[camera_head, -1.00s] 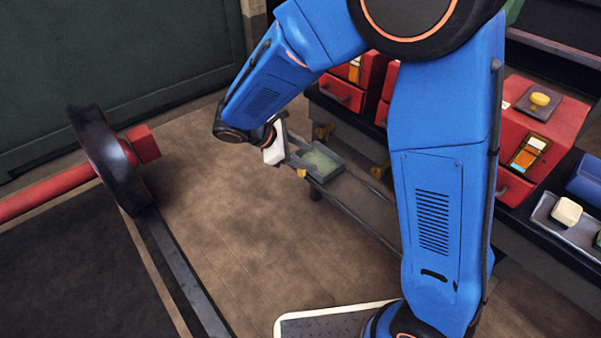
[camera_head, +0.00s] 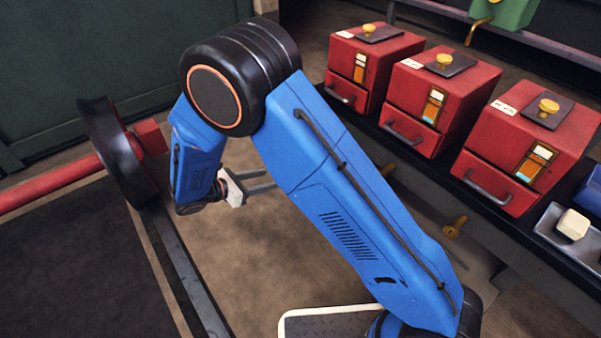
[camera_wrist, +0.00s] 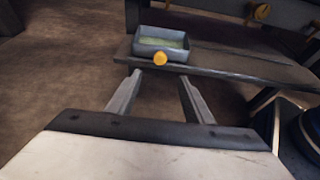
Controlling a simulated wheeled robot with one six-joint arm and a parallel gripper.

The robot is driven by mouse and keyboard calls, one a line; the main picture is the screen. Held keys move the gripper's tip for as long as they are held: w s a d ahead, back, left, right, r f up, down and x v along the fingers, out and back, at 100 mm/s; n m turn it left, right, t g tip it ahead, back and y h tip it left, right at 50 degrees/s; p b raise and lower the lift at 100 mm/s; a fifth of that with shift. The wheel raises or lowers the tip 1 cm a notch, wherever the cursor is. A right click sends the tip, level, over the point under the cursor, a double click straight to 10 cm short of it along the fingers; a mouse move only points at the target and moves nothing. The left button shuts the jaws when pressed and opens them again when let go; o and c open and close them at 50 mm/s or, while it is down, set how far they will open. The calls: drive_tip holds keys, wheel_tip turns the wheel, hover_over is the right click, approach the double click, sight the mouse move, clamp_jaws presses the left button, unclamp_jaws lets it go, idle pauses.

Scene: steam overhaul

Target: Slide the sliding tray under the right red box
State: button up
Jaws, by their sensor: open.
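The sliding tray (camera_wrist: 148,48) is a shallow grey box with a greenish inside and a round yellow knob (camera_wrist: 160,59) on its front. In the wrist view it sits on a dark ledge (camera_wrist: 225,65) ahead of my gripper. My arm hides it in the head view. My gripper (camera_wrist: 160,76) is open and empty, its two fingers pointing toward the tray, apart from the knob. It also shows in the head view (camera_head: 272,180), left of the bench. The right red box (camera_head: 520,140) stands on the bench with a drawer handle and a yellow knob on top.
Two more red boxes, the middle (camera_head: 445,90) and the left (camera_head: 372,60), stand beside it on the dark bench. A yellow fitting (camera_head: 455,227) shows below the bench edge. A black wheel (camera_head: 115,150) on a red axle stands at left. The brown floor between is clear.

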drive_tip(key=x, duration=1.6)
drive_tip(key=shift+d, duration=0.15)
drive_tip(key=shift+c, duration=0.4)
clamp_jaws()
